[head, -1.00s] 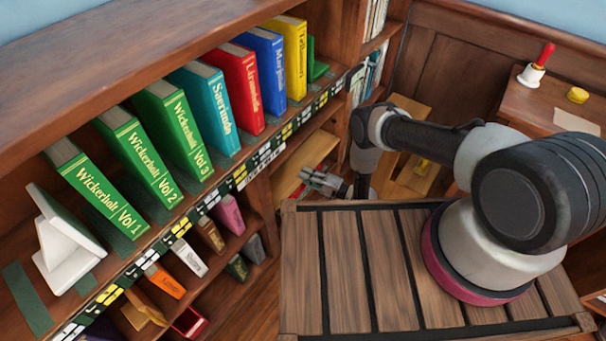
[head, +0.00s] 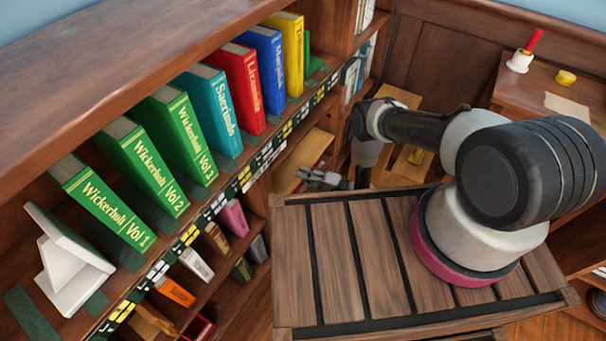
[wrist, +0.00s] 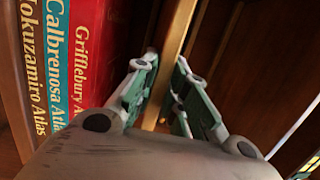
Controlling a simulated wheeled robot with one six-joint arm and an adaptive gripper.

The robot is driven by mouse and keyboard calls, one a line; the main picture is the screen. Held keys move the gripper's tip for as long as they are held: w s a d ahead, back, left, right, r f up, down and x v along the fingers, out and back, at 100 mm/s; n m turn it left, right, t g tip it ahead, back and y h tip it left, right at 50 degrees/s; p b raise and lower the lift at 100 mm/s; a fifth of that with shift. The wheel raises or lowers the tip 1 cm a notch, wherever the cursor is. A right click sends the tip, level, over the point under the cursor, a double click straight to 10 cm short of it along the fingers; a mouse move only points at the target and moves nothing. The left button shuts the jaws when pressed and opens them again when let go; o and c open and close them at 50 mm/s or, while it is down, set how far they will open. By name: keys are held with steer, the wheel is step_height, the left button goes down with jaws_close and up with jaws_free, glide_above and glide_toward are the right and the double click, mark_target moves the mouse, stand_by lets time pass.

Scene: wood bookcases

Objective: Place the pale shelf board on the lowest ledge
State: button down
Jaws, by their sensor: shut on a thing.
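My gripper (head: 308,176) is at the far end of my arm, inside a lower bay of the bookcase. It is shut on the pale shelf board (head: 300,156), which slants across that bay in the head view. In the wrist view the board (wrist: 177,28) shows edge-on between the fingertips of my gripper (wrist: 166,66). Atlas books (wrist: 90,55) stand close to its left in that view. The lowest ledge cannot be made out, and part of the board is hidden by the bookcase front and my gripper.
Coloured volumes (head: 190,140) and a white bookend (head: 70,265) stand on the upper shelf. Small books (head: 175,290) fill the shelf below. A side cabinet (head: 515,90) at the right carries a handbell (head: 525,50). A pale wooden piece (head: 395,170) stands behind my arm.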

steer(key=c, duration=1.4)
jaws_free()
steer(key=shift+o, duration=0.2)
steer(key=shift+d, duration=0.1)
steer(key=v, duration=1.2)
